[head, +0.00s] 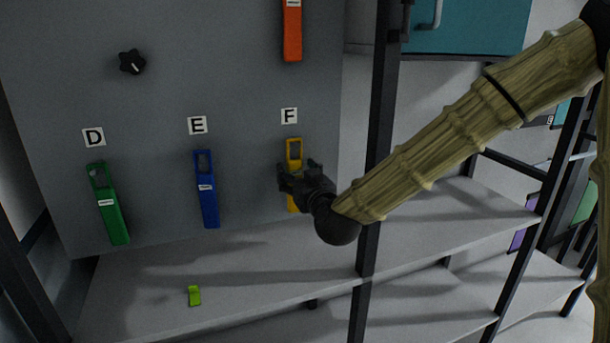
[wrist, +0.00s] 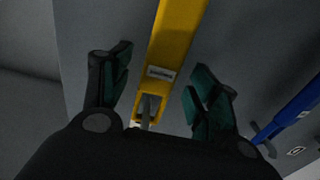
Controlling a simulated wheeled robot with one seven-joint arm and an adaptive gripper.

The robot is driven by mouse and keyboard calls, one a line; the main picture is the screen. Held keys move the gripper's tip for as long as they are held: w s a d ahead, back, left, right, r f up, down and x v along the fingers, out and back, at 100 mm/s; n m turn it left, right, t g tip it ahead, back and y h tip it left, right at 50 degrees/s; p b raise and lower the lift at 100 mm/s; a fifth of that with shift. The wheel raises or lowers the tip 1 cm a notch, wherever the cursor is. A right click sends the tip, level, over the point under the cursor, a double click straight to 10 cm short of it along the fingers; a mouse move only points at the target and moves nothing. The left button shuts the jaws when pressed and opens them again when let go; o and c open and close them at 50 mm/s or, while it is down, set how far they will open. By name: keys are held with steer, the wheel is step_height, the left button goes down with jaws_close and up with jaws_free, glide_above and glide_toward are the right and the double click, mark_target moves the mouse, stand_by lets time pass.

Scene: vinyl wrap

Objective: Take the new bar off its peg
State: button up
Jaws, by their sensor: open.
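A yellow bar (head: 293,148) hangs on the grey panel under the letter F. My gripper (head: 292,172) is in front of its middle and hides part of it. In the wrist view the yellow bar (wrist: 181,30) passes between my two open, dark green-tipped fingers (wrist: 162,62), with a gap on each side. Its slotted end and a peg-like piece show near the palm. It carries a small white label, too small to read. A blue bar (head: 207,190) hangs under E and a green bar (head: 109,205) under D. I cannot tell from labels which bar is new.
An orange bar (head: 292,32) hangs higher on the panel, and a black knob (head: 132,61) is at upper left. A small lime-green object (head: 194,296) lies on the grey shelf (head: 260,270) below. A dark upright post (head: 376,150) stands right of the panel, behind my arm.

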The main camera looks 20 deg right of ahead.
steer(key=shift+w+p, duration=0.35)
steer(key=shift+w, duration=0.9)
steer(key=shift+c, duration=0.4)
